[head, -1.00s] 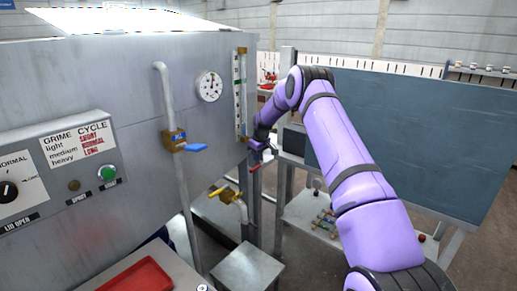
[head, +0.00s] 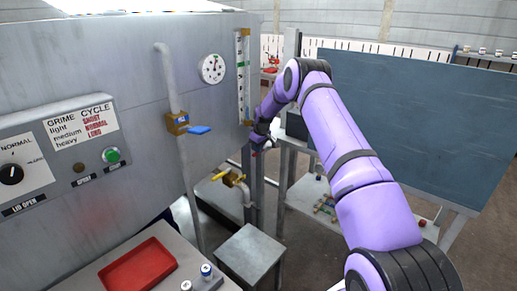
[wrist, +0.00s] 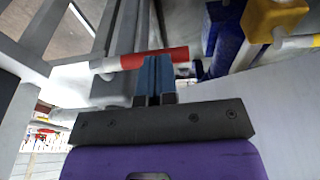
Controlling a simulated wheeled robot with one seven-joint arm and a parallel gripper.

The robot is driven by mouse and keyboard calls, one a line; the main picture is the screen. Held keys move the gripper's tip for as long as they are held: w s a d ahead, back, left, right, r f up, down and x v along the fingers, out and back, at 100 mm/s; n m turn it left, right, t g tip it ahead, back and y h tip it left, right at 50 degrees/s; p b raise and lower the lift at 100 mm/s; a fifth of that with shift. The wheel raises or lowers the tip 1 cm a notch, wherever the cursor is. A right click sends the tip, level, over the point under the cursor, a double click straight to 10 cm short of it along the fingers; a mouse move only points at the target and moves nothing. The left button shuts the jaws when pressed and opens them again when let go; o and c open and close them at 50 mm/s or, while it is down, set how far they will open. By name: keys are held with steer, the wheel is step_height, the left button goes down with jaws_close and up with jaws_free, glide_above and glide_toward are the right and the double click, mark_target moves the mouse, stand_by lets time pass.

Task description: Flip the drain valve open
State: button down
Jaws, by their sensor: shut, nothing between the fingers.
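A red-sleeved lever handle (wrist: 155,58) on a pale rod lies across the wrist view. My gripper (wrist: 154,75) is shut, with its blue fingertips at the red sleeve; I cannot tell whether they touch it. A blue-lever valve (head: 178,123) is higher up. No label shows which is the drain valve.
The grey machine wall (head: 120,60) fills the left. A grey stand (head: 250,254) is under the lower pipe. A shelf frame with a dark panel (head: 410,120) stands on the right. A red tray (head: 140,268) lies at the front left.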

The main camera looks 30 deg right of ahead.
mark_target(257, 154)
steer(key=f+h, duration=0.1)
steer(key=f+t+h, duration=0.1)
steer(key=shift+s+a+h, duration=0.1)
steer(key=shift+a+h, duration=0.3)
steer(key=shift+d+f+n+t+h, duration=0.1)
steer(key=shift+f+n+t+h, duration=0.3)
steer(key=shift+f+h, duration=0.65)
steer(key=w+d+f+t+h, duration=0.1)
steer(key=d+f+h, duration=0.1)
steer(key=d+f, duration=0.2)
steer(key=shift+w+d+f, duration=0.3)
steer(key=shift+f, duration=0.75)
stand_by(0.3)
steer(key=shift+r, duration=0.1)
steer(key=v, duration=1)
steer(key=shift+r, duration=0.3)
steer(key=shift+s+a, duration=0.1)
steer(key=shift+a, duration=0.05)
